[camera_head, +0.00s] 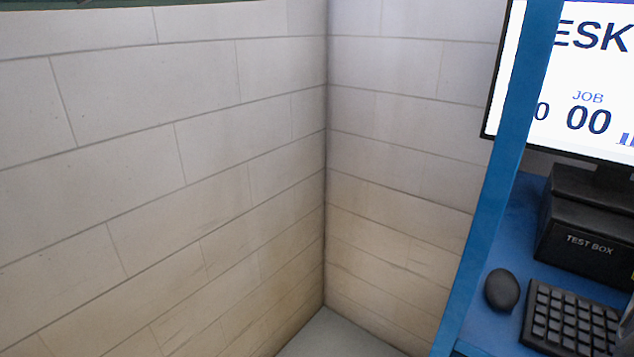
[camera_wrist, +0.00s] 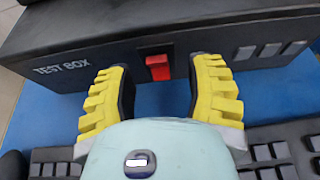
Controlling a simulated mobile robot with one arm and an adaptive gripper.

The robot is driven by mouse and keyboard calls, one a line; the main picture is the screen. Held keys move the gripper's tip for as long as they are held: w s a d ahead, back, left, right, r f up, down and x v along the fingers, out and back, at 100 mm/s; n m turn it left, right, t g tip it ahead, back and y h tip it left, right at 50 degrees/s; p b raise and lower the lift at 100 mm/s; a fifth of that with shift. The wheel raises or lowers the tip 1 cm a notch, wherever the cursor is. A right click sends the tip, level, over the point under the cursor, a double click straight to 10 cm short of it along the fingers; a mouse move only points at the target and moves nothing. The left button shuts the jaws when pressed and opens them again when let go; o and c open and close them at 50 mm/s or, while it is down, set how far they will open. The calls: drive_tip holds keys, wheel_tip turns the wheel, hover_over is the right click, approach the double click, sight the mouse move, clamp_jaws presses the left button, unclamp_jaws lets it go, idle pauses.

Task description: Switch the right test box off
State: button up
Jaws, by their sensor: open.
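A black box labelled TEST BOX (camera_head: 590,245) stands on a blue desk at the right of the head view, under a monitor. In the wrist view a black test box (camera_wrist: 90,55) fills the upper part, with a red switch (camera_wrist: 159,67) on its front face. My gripper (camera_wrist: 157,75) is open, its two yellow ridged fingers on either side of the red switch. The fingertips are close to the box front; I cannot tell whether they touch it. Nothing is between the fingers except the view of the switch. The head view does not show my gripper.
A keyboard (camera_head: 570,318) and a mouse (camera_head: 502,290) lie on the blue desk (camera_head: 515,225) in front of the box. The monitor (camera_head: 590,100) stands above. A blue post (camera_head: 510,165) edges the desk. Grey buttons (camera_wrist: 270,50) are right of the switch.

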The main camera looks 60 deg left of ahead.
drive_tip(key=shift+w+a+f, duration=0.45)
drive_tip(key=shift+w, duration=0.25)
drive_tip(key=shift+o, duration=0.2)
